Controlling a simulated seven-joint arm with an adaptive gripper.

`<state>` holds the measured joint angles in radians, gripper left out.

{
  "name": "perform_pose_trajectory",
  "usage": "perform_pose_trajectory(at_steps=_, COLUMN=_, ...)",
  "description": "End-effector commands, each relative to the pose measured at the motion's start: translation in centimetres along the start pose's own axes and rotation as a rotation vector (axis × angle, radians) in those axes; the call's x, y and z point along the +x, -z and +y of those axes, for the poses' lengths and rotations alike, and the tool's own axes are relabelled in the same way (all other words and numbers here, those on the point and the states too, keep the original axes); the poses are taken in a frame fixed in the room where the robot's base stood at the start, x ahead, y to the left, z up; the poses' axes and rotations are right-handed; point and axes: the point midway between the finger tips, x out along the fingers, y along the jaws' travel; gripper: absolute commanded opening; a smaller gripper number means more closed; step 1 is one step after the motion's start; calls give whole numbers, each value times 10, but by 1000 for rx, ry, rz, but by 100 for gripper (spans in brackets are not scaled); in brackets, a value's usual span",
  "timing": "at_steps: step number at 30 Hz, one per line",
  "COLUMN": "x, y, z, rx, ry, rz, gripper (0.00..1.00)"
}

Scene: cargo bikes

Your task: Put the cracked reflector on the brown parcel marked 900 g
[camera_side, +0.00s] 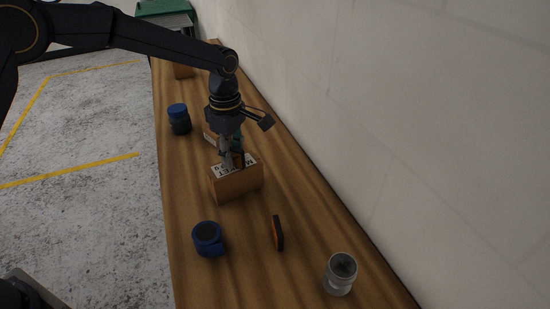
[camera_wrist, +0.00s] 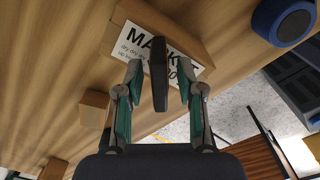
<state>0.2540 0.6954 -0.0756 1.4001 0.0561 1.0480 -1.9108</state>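A brown parcel (camera_side: 238,184) with a white printed label on top stands mid-bench. It also shows in the wrist view (camera_wrist: 168,24), where the label reads "MARKET" in large letters; I cannot make out a weight. My gripper (camera_side: 232,160) is low over the parcel's top, pointing down. In the wrist view, a dark, thin reflector (camera_wrist: 159,75) stands edge-on between my two fingers (camera_wrist: 160,85). Narrow gaps show on both sides of it, so the fingers look open around it. Whether it rests on the parcel is unclear. Another dark and orange reflector (camera_side: 278,232) stands on edge nearer the front. No crack is discernible on either.
A blue roll (camera_side: 208,239) and a grey clear-sided jar (camera_side: 340,273) stand at the front. A blue-lidded container (camera_side: 179,119) is at the left edge. A white-labelled item (camera_side: 209,138) lies behind my gripper. A wall runs along the right.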

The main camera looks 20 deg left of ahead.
Motion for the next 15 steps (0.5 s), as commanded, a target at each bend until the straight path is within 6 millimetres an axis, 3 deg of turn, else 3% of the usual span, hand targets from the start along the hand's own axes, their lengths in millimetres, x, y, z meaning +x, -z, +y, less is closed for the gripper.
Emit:
perform_pose_trajectory(at_steps=5, x=-19, y=0, z=1, rx=0, ry=-5, rz=-1, gripper=38)
perform_pose_trajectory(at_steps=15, x=-93, y=0, z=1, rx=0, ry=-5, rz=-1, gripper=38)
